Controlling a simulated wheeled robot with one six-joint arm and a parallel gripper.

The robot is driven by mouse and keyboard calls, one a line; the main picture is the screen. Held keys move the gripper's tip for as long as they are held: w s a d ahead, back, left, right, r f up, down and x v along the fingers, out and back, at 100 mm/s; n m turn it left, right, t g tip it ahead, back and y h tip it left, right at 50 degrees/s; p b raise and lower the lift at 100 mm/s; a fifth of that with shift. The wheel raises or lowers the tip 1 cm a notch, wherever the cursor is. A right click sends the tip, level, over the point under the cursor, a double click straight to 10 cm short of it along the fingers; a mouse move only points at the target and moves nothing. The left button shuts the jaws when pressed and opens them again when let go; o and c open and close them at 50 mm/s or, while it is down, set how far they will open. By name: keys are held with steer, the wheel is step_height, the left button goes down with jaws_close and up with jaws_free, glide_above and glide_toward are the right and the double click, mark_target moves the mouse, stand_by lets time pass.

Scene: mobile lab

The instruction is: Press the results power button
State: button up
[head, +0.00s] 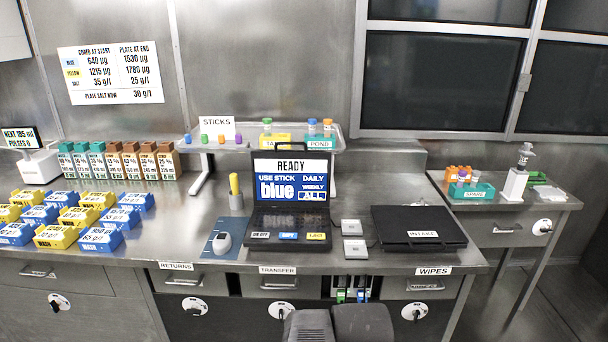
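No button with a readable "results" label shows in the head view. An open black laptop (290,221) stands mid-bench. Its screen (292,187) is lit, with READY, "USE STICK blue" and DAILY, WEEKLY, ALL. Small white, blue and yellow labels lie along its front edge. Two small pale square boxes stand to its right, one behind (351,227) and one in front (355,249); their markings are too small to read. A closed black laptop marked INTAKE (412,230) lies farther right. Dark rounded parts of mine show at the bottom edge; my gripper's fingers do not show.
Blue and yellow bins (77,215) and a row of labelled boxes (120,162) fill the left bench. A mouse (224,241) lies left of the open laptop. A raised shelf (262,143) stands behind. A side table (508,209) is at right. Drawers line the bench front.

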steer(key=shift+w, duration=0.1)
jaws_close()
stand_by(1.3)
